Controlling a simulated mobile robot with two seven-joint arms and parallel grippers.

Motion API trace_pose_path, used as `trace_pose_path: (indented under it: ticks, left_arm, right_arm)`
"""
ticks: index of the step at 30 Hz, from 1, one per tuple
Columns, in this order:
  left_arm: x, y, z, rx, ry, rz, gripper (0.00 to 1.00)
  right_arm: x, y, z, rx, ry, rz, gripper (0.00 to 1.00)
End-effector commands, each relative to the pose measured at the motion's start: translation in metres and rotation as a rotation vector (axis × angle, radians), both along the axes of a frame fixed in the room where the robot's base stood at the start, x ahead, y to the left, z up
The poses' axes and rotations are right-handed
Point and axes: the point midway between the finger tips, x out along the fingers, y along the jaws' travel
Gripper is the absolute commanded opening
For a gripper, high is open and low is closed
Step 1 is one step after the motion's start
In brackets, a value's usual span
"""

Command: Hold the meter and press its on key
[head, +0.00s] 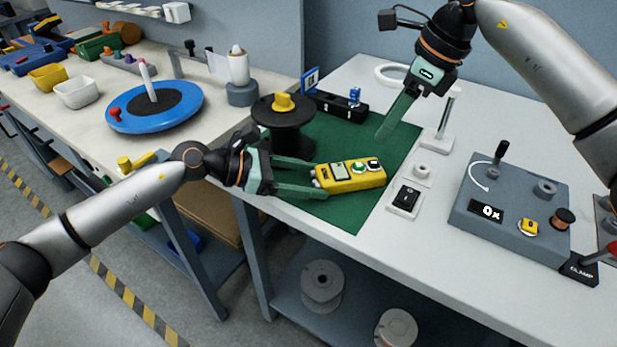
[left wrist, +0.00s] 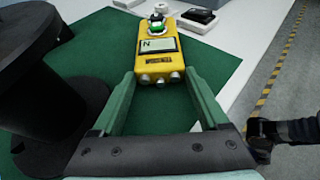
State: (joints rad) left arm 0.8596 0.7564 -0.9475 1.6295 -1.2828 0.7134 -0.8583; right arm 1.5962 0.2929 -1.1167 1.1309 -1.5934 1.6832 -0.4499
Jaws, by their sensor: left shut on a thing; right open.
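The yellow meter (head: 362,180) lies face up over the green mat (head: 392,150). It has a small screen (head: 343,172) and round keys, one of them green (left wrist: 157,28). My left gripper (head: 318,179) is shut on the meter's near end, with one green finger on each side; the left wrist view also shows this grip on the meter (left wrist: 167,62). My right gripper (head: 402,115) is open and empty, above the mat's far right part, apart from the meter. One of its fingers shows clearly; the other is hard to make out.
A black spool (head: 284,125) stands beside my left gripper. A black switch (head: 406,197) and a white stand (head: 437,142) are right of the mat. A grey device (head: 510,215) stands further right. A blue turntable (head: 155,110) is on the left bench.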

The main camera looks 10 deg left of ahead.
Motion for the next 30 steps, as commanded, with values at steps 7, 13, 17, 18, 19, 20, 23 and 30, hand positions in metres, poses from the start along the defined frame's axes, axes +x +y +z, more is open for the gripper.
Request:
trace_pose_path:
  ticks: [7, 13, 17, 18, 19, 20, 23, 30]
  left_arm:
    - [-0.0001, 0.0003, -0.0002, 0.001, 0.001, 0.0, 0.03]
    - [-0.0001, 0.0003, -0.0003, 0.001, 0.001, 0.0, 0.0]
    - [-0.0001, 0.0003, -0.0003, 0.001, 0.001, 0.0, 0.0]
    - [-0.0001, 0.0003, -0.0003, 0.001, 0.001, 0.0, 0.0]
    - [-0.0001, 0.0003, -0.0003, 0.001, 0.001, 0.0, 0.0]
    - [-0.0001, 0.0004, -0.0004, 0.001, 0.001, 0.0, 0.0]
    - [-0.0001, 0.0004, -0.0004, 0.001, 0.001, 0.0, 0.0]
    - [-0.0001, 0.0004, -0.0004, 0.001, 0.001, 0.0, 0.0]
  right_arm:
    - [0.0, 0.0, 0.0, 0.0, 0.0, 0.0, 0.5]
    - [0.0, 0.0, 0.0, 0.0, 0.0, 0.0, 0.35]
    - [0.0, 0.0, 0.0, 0.0, 0.0, 0.0, 0.21]
    - [0.0, 0.0, 0.0, 0.0, 0.0, 0.0, 0.16]
    - [0.0, 0.0, 0.0, 0.0, 0.0, 0.0, 0.13]
    - [0.0, 0.0, 0.0, 0.0, 0.0, 0.0, 0.1]
    - [0.0, 0.0, 0.0, 0.0, 0.0, 0.0, 0.0]
    - [0.0, 0.0, 0.0, 0.0, 0.0, 0.0, 0.0]
